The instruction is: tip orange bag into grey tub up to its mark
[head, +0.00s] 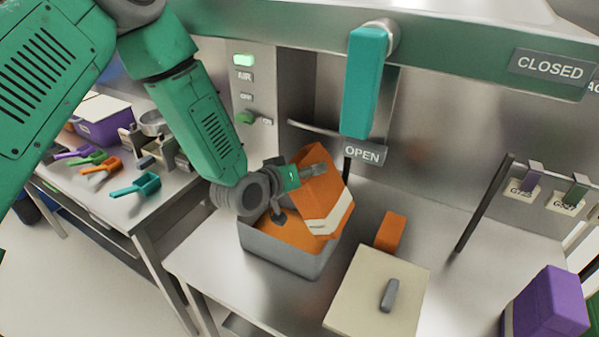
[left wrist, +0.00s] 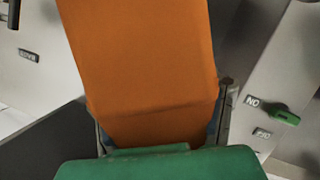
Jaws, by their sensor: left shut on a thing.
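The orange bag (head: 326,185), with a pale band near its lower end, is tilted over the grey tub (head: 282,263). My left gripper (head: 312,171) is shut on the bag and holds it above the tub's right part. In the left wrist view the bag (left wrist: 150,70) fills the middle, between the two fingers (left wrist: 160,125). Orange contents (head: 285,232) show inside the tub. The tub's mark cannot be made out, and the bag's mouth is not clearly visible. My right gripper is not in view.
A cream lid (head: 365,290) with a grey handle lies right of the tub, beside a small orange block (head: 390,232). A purple container (head: 548,302) stands at far right. A teal handle (head: 362,85) hangs above the bench. Coloured scoops (head: 135,187) lie on the left table.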

